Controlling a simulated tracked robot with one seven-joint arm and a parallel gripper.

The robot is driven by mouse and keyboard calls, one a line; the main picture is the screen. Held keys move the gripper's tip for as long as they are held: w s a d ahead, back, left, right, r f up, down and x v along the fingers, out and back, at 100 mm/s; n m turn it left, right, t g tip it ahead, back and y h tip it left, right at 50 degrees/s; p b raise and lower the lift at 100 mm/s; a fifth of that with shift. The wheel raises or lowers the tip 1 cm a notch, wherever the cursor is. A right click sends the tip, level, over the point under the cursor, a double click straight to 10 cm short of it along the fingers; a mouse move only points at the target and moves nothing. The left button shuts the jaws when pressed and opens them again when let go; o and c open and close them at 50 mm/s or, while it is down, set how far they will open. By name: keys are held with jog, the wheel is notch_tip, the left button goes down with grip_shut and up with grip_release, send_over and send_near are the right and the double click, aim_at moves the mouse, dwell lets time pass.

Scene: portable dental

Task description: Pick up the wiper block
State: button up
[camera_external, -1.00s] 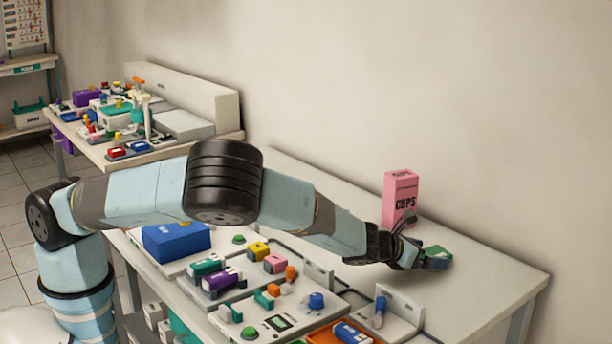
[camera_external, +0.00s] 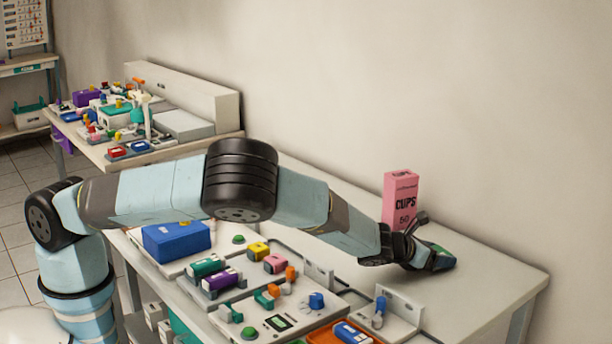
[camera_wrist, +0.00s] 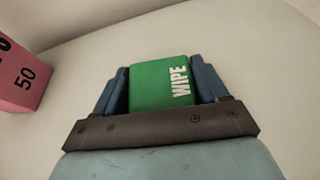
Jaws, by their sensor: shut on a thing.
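The wiper block is a green block with the white word WIPE. It shows in the wrist view (camera_wrist: 158,82), between the two blue fingers of my gripper (camera_wrist: 162,85). In the external view the block (camera_external: 440,249) is at the right part of the table, mostly covered by my gripper (camera_external: 436,260). My gripper is shut on the block, one finger on each side. The block is at or very close to the table top; I cannot tell whether it touches.
A pink CUPS box (camera_external: 400,196) stands behind my gripper and shows at the left in the wrist view (camera_wrist: 22,78). A panel with several coloured blocks and knobs, a blue box (camera_external: 176,241) and an orange tray (camera_external: 318,338) lie nearer. The table's right end (camera_external: 505,283) is clear.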

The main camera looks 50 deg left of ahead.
jog(key=c, duration=0.4)
jog(key=shift+r, duration=0.1)
